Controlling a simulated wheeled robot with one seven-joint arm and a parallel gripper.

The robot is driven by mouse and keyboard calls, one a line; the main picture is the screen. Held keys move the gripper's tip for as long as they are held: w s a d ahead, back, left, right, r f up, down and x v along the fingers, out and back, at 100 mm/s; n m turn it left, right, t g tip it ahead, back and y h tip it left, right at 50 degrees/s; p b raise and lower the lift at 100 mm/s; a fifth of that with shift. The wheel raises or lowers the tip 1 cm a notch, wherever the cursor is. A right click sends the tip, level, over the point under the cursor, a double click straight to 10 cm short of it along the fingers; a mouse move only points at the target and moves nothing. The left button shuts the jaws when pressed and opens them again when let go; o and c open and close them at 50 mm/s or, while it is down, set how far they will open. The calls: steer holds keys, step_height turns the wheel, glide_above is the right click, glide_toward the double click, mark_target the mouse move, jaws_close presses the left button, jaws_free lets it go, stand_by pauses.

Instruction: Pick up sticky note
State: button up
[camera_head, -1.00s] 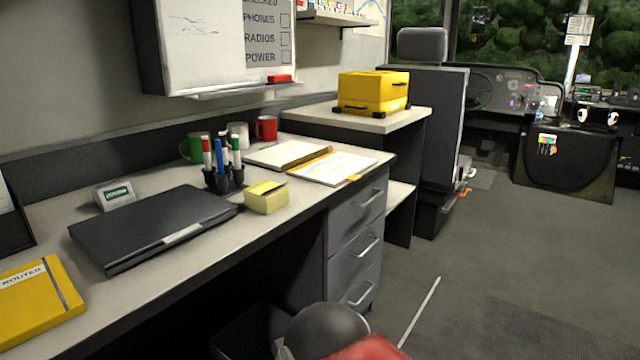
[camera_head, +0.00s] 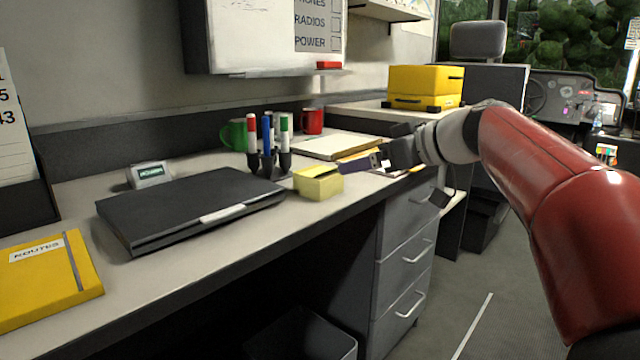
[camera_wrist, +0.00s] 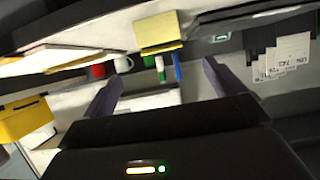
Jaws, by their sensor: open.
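The sticky note block (camera_head: 318,184) is a yellow pad near the desk's front edge, right of the black laptop (camera_head: 190,209) and in front of the marker holder (camera_head: 268,160). My gripper (camera_head: 350,166) is just to the right of the pad, reaching in from the right above the desk edge. In the wrist view the pad (camera_wrist: 158,31) is at the top middle, ahead of the two spread fingers (camera_wrist: 160,82). The gripper is open with nothing between its fingers. The pad appears upside down in the wrist view.
A red mug (camera_head: 312,121) and a green mug (camera_head: 235,134) stand behind. An open notebook (camera_head: 335,146) lies behind my gripper. A yellow binder (camera_head: 45,280) lies at the left. The desk strip in front of the laptop is clear.

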mark_target(317, 170)
steer(key=x, duration=0.8)
steer(key=shift+r, duration=0.1)
steer(key=c, duration=1.1)
